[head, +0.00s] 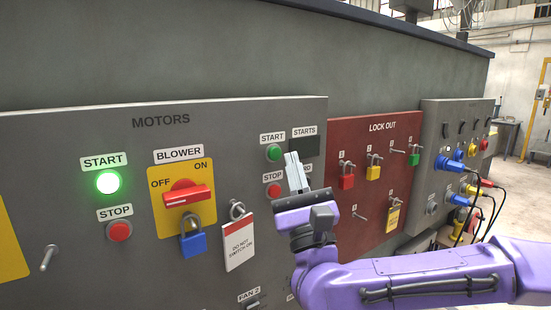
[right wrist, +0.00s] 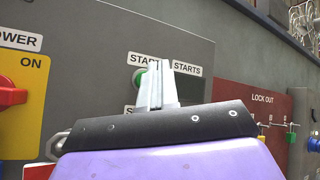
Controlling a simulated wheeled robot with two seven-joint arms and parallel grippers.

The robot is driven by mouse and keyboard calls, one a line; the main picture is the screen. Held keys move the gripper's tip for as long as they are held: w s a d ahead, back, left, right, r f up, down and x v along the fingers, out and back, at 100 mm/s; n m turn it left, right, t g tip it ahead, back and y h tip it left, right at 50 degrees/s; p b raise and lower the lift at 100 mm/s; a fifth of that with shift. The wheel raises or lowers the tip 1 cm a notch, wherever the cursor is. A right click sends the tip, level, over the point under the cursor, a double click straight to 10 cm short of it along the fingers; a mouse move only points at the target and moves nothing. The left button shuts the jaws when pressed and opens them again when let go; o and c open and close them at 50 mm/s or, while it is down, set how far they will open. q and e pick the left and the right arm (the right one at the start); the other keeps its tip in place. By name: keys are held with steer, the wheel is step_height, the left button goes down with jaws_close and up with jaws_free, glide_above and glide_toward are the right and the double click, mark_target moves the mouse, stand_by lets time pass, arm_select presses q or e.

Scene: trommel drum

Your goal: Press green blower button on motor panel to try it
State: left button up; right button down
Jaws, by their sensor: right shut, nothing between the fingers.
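The grey MOTORS panel (head: 70,140) carries a lit green START button (head: 108,182) at its left, with a red STOP button (head: 119,231) below it. The yellow BLOWER switch (head: 157,215) has a red handle and stands just right of these. A second green START button (head: 274,153), unlit, is further right and also shows in the right wrist view (right wrist: 139,82), partly behind my fingers. My right gripper (head: 292,156) is shut and empty, its tips (right wrist: 156,66) just right of this second button. Contact with the panel cannot be told. My left gripper is out of view.
A blue padlock (head: 194,244) hangs at the blower switch. A DO NOT SWITCH ON tag (head: 239,243) hangs on the panel beside it. The red LOCK OUT board (head: 354,142) with several padlocks is right of the panel. Cables (head: 489,212) hang further right.

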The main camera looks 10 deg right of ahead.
steer(key=s, duration=0.1)
steer(key=s+d, duration=0.1)
steer(key=s, duration=0.1)
steer(key=shift+b, duration=0.3)
stand_by(0.3)
